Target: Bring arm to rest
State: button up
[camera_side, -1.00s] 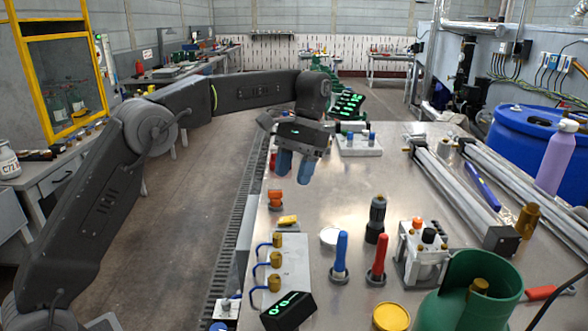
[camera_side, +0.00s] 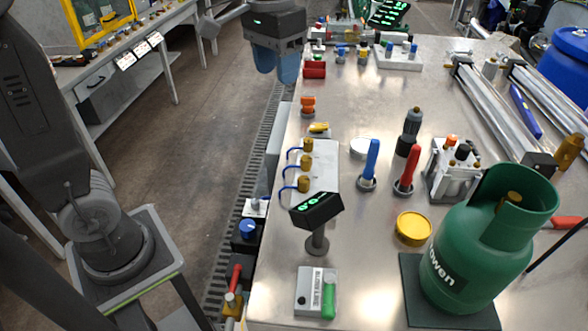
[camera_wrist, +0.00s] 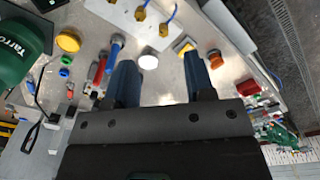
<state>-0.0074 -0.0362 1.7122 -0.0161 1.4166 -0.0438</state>
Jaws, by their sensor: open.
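My gripper (camera_side: 276,78) hangs at the top of the side view, its two blue fingers pointing down, apart and empty. In the picture it overlaps the table's left edge and the floor beside it; its height cannot be told. In the wrist view my gripper (camera_wrist: 160,66) also shows two spread fingers with nothing between them. A white disc (camera_wrist: 148,59) shows behind that gap, on the table. The upper part of my arm is cut off by the top of the side view.
The metal table (camera_side: 370,255) carries a green gas bottle (camera_side: 465,255), a blue-handled tool (camera_side: 371,160), a red-handled tool (camera_side: 409,168), a yellow lid (camera_side: 412,228) and a small black display (camera_side: 316,209). A blue barrel (camera_side: 565,70) stands at the right. Floor (camera_side: 200,120) left of the table is open.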

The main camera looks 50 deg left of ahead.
jog(key=s+f+t, duration=0.2)
jog(key=s+f, duration=0.1)
jog(key=s, duration=0.4)
jog(key=s+f+t, duration=0.3)
jog(key=s+f, duration=0.1)
jog(key=s, duration=0.3)
jog(key=shift+s+m, duration=0.2)
jog(key=shift+m, duration=0.1)
dwell(0.6)
